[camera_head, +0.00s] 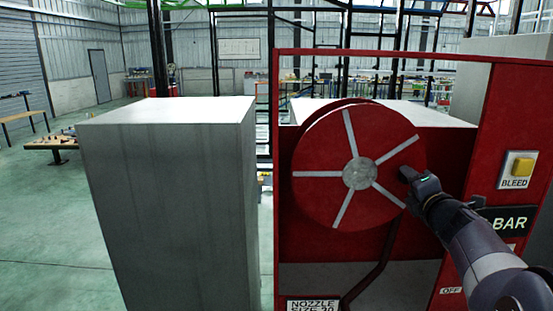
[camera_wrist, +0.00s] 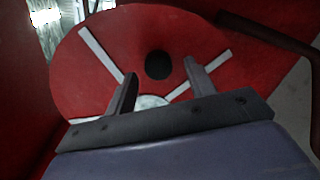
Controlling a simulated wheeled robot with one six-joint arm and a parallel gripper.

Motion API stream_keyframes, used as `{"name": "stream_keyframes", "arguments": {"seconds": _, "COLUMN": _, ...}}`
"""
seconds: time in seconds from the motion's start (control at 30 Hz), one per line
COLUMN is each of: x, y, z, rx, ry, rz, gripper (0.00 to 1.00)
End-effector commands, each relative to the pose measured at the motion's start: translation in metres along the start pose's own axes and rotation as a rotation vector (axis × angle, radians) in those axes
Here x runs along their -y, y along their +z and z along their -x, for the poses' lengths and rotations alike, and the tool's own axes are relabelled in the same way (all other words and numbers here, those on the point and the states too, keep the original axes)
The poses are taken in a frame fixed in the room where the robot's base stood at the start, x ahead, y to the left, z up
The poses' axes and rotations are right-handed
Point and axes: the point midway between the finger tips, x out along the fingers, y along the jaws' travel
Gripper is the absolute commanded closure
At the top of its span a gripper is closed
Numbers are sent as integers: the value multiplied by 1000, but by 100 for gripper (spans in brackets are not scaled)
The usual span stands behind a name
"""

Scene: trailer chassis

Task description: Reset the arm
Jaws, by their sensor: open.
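My gripper (camera_head: 408,174) is at the right side of a red reel (camera_head: 325,160) with pale spokes and a grey hub (camera_head: 360,173). My arm comes in from the lower right of the head view. In the wrist view my gripper (camera_wrist: 158,82) has its two fingers spread apart, pointing at the face of the reel (camera_wrist: 85,75). A dark round knob or hole (camera_wrist: 158,65) shows between the fingertips. Nothing is held between them. I cannot tell whether the fingers touch the reel.
A red panel frame (camera_head: 487,120) surrounds the reel, with a yellow BLEED button (camera_head: 521,167) and a BAR label (camera_head: 513,221) at right. A tall grey block (camera_head: 170,200) stands left. Open green floor (camera_head: 45,220) lies farther left, with a wooden bench (camera_head: 50,143).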

Motion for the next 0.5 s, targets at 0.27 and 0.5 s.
{"name": "stream_keyframes", "arguments": {"seconds": 0.27, "x": -10, "y": 4, "z": -24, "rx": 4, "ry": 1, "rz": 87, "gripper": 48}}
{"name": "stream_keyframes", "arguments": {"seconds": 0.5, "x": -13, "y": 6, "z": -24, "rx": 4, "ry": -2, "rz": 130, "gripper": 48}}
